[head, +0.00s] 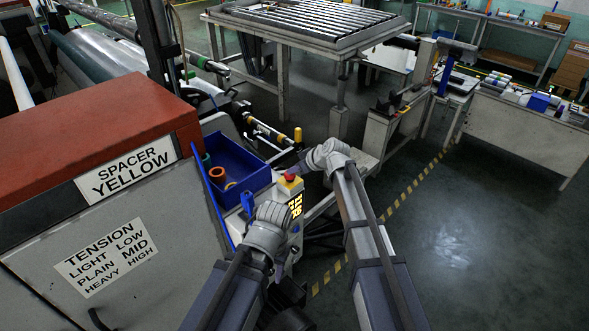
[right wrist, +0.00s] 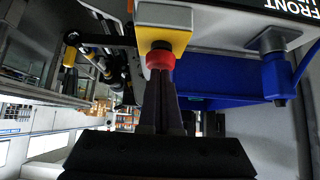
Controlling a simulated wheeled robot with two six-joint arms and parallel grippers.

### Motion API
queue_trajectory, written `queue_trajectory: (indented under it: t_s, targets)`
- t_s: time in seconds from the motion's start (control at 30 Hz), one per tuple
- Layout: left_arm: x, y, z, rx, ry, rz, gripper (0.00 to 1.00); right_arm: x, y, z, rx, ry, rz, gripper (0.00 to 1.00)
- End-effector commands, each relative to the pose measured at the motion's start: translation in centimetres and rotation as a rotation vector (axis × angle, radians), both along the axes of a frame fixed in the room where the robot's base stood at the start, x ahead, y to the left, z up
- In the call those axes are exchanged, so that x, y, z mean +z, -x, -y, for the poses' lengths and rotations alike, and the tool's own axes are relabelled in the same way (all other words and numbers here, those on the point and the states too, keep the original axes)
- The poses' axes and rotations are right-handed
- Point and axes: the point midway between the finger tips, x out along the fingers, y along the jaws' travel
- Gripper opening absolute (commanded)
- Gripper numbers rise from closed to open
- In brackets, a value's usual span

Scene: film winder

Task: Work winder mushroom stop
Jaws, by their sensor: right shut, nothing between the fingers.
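The red mushroom stop (head: 291,178) sits on a yellow box (head: 290,187) at the top of the control panel, beside the blue bin. In the right wrist view the red mushroom (right wrist: 160,57) stands out from the yellow box (right wrist: 165,35). My right gripper (right wrist: 161,75) is shut and empty, its tips directly in front of the red head. I cannot tell whether they press on it. My left arm's grey wrist (head: 268,228) is in front of the lower panel; its fingers are hidden.
A blue bin (head: 236,187) with rings in it is left of the stop. A blue knob-like part (right wrist: 278,76) juts out in the right wrist view. The red-topped cabinet (head: 90,125) fills the left. Open floor (head: 450,240) lies to the right.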

Motion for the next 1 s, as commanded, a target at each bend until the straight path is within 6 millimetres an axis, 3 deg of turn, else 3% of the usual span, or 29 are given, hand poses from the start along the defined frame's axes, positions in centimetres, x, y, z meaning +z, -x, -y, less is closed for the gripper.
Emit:
queue_trajectory:
  t_s: [0.33, 0.63, 0.8, 1.0]
  targets:
    - [4.8, 0.0, 0.0, 0.007, 0.001, 0.000, 0.50, 4.9, 0.2, -1.1, -0.007, -0.007, 0.007, 0.00]
    - [9.3, 0.0, 0.0, 0.014, 0.002, 0.001, 0.50, 9.5, 3.8, 2.6, -0.011, -0.008, 0.007, 0.00]
    - [10.6, 0.0, 0.0, 0.013, 0.002, -0.001, 0.50, 10.8, 4.9, 3.7, -0.010, -0.008, 0.008, 0.00]
    - [10.7, 0.0, 0.0, 0.012, 0.002, -0.002, 0.50, 10.9, 5.1, 4.0, -0.009, -0.009, 0.008, 0.00]
